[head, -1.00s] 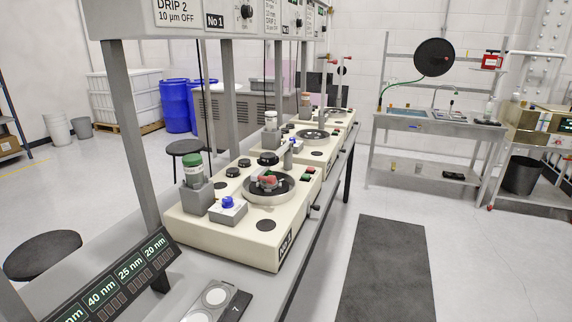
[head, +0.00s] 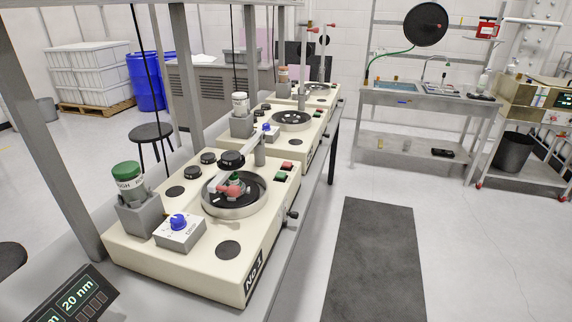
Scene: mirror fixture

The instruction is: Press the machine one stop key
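Machine one (head: 215,275) is the nearest cream polishing machine on the bench, with "No 1" on its front end. A small red key (head: 287,166) and a green key (head: 281,176) sit close together at its far right corner. Any lettering on them is too small to read, so I cannot confirm which is the stop key. A round black plate in a metal ring (head: 232,208) fills the middle, with a red-knobbed arm part over it. My gripper is not in view.
A grey post (head: 45,130) stands left of machine one. A green-capped bottle (head: 127,177) and a blue-knobbed box (head: 180,232) stand on its near left. More machines (head: 292,122) line the bench behind. Open floor with a dark mat (head: 373,260) lies to the right.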

